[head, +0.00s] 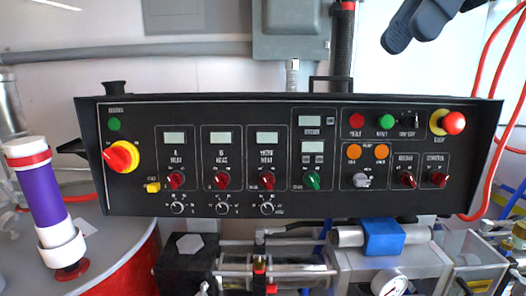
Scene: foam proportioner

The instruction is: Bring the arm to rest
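My gripper (411,35) shows at the top right of the head view, in front of the wall and above the control panel (330,199). Its two dark grey fingers reach down and to the left, and the rest of it is cut off by the frame's top edge. The fingertips lie close together in this view, and I cannot tell how wide the gap is. I see nothing held between them. The gripper appears apart from the panel, above its right part.
The panel carries a yellow-red rotary switch (121,156), several knobs and a red emergency button (453,123). A purple-and-white cylinder (45,197) stands at left by a red drum (130,275). Red cables (483,60) hang at right. A dark vertical hose (341,45) rises behind the panel.

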